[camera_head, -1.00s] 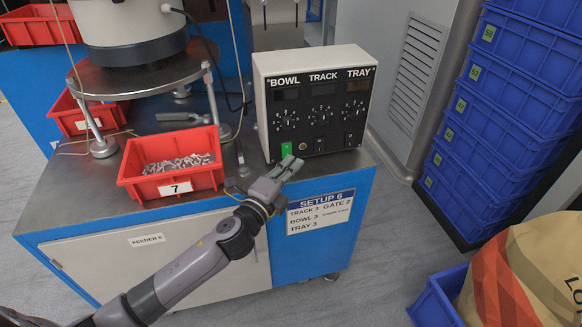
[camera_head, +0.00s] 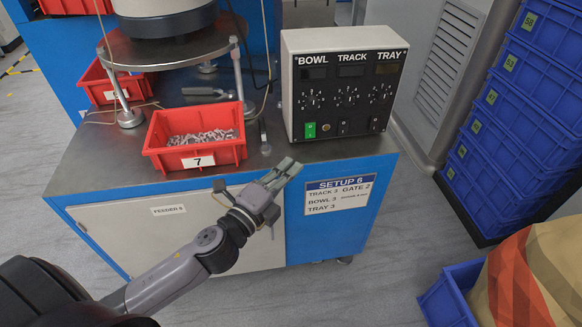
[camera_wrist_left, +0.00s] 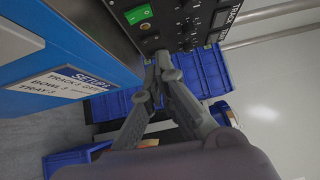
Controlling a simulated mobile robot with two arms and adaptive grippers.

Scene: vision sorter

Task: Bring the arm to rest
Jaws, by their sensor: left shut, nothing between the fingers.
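My left arm reaches in from the lower left of the head view. Its gripper (camera_head: 284,171) is shut and empty, in front of the blue cabinet's top edge, below the control box (camera_head: 340,85). It touches nothing that I can see. In the left wrist view the gripper fingers (camera_wrist_left: 162,62) meet at their tips, with the control box's green switch (camera_wrist_left: 138,14) up and to the left. My right gripper is not in view.
A red bin numbered 7 (camera_head: 193,160) with small metal parts stands on the bench left of the gripper. A setup label (camera_head: 338,194) is on the cabinet front. Blue crates (camera_head: 522,110) are stacked at the right. Grey floor (camera_head: 370,285) in front of the cabinet is clear.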

